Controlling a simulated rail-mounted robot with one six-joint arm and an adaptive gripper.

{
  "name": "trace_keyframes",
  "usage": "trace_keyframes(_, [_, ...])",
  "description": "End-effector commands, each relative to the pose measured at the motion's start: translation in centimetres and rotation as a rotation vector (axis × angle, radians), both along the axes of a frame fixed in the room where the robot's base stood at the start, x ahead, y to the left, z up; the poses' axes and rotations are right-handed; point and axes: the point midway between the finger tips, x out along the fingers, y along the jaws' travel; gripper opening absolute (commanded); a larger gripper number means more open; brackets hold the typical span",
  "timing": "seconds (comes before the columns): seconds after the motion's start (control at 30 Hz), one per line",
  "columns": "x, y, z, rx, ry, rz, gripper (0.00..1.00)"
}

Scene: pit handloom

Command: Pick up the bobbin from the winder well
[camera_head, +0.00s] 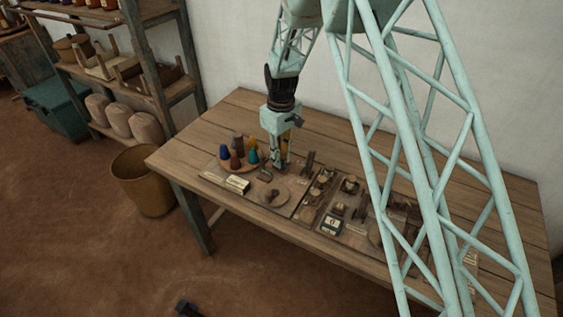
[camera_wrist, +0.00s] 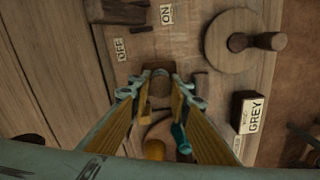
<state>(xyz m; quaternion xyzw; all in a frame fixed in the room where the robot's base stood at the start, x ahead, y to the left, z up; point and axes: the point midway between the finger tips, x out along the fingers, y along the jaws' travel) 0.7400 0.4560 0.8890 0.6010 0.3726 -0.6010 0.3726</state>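In the wrist view, a small brown rounded piece, which looks like the bobbin (camera_wrist: 160,86), sits in a dark brown holder, likely the winder well (camera_wrist: 160,70). My gripper (camera_wrist: 160,92) has its two fingertips apart, one on each side of this piece. I cannot tell whether either fingertip touches it. In the head view my gripper (camera_head: 281,165) points down close over the board on the table. The bobbin and well are too small, or hidden by the gripper, to make out there.
A block labelled GREY (camera_wrist: 248,115) stands close by. Coloured cones stand on a round tray (camera_head: 229,166) just left of my gripper. More parts crowd the board to the right.

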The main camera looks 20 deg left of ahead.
Motion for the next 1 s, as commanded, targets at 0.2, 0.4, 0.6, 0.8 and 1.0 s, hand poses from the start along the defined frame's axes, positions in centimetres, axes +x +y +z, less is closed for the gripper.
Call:
trace_keyframes(0.2, [0.0, 0.0, 0.0, 0.0, 0.0, 0.0, 0.12])
trace_keyframes(0.4, [0.0, 0.0, 0.3, 0.001, 0.0, 0.0, 0.12])
trace_keyframes(0.6, [0.1, 0.0, 1.6, 0.001, -0.002, 0.0, 0.12])
trace_keyframes(0.8, [0.1, 0.1, 4.1, 0.002, -0.003, 0.0, 0.12])
trace_keyframes(1.0, [0.1, 0.1, 6.9, 0.002, -0.002, 0.0, 0.12])
